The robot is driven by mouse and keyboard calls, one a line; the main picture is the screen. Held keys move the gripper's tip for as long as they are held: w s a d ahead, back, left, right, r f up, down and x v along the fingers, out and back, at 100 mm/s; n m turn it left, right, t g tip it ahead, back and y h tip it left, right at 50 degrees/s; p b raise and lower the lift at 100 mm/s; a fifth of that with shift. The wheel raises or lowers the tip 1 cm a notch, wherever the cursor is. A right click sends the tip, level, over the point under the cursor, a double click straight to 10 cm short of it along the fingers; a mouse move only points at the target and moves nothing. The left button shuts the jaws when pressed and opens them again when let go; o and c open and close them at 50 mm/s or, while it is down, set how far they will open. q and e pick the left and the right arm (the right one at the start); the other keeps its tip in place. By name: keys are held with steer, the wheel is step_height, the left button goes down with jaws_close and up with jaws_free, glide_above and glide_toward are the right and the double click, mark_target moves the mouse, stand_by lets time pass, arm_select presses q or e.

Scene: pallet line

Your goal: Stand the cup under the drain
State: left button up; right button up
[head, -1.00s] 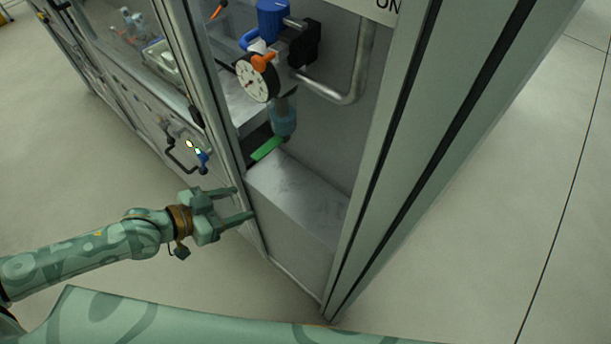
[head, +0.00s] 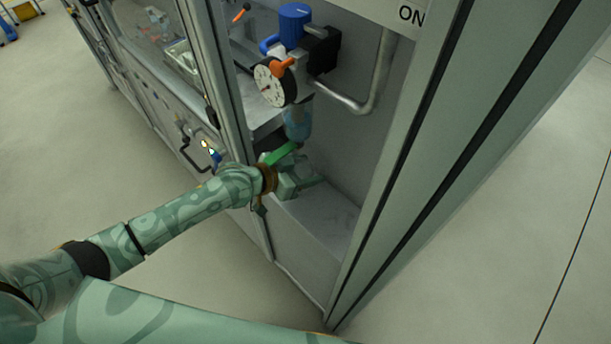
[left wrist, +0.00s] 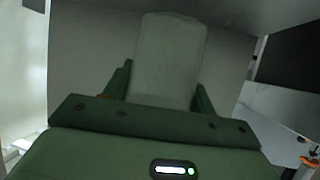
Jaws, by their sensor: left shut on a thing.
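A pale, translucent cup (left wrist: 170,55) stands between the two fingers of my left gripper in the left wrist view, its rounded end toward the top. My left gripper (head: 307,176) is shut on it. In the head view the gripper is inside the cabinet bay, low over the grey metal ledge (head: 335,222); I cannot make out the cup there. The bluish clear bowl (head: 298,120) hangs just above the gripper, with the drain at its lower end. A green lever (head: 280,154) sits beside the drain, close to the gripper. My right gripper is out of view.
Above the bowl are a round dial gauge (head: 270,84), an orange handle (head: 281,66) and a blue knob (head: 294,24). A bent metal pipe (head: 372,92) runs down at the right. Cabinet posts (head: 217,90) frame the bay; the ledge's right part is clear.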

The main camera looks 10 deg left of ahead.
arm_select(q)
steer(key=shift+f+b, duration=0.5)
steer(key=shift+f, duration=1.05)
steer(key=shift+f, duration=0.1)
steer(key=o, duration=1)
steer(key=shift+s+a+r, duration=0.1)
steer(key=shift+r, duration=0.15)
steer(key=p+v, duration=0.2)
steer(key=v, duration=0.9)
steer(key=shift+s+a+p, duration=0.25)
steer(key=shift+a+p, duration=0.05)
steer(key=shift+p, duration=0.1)
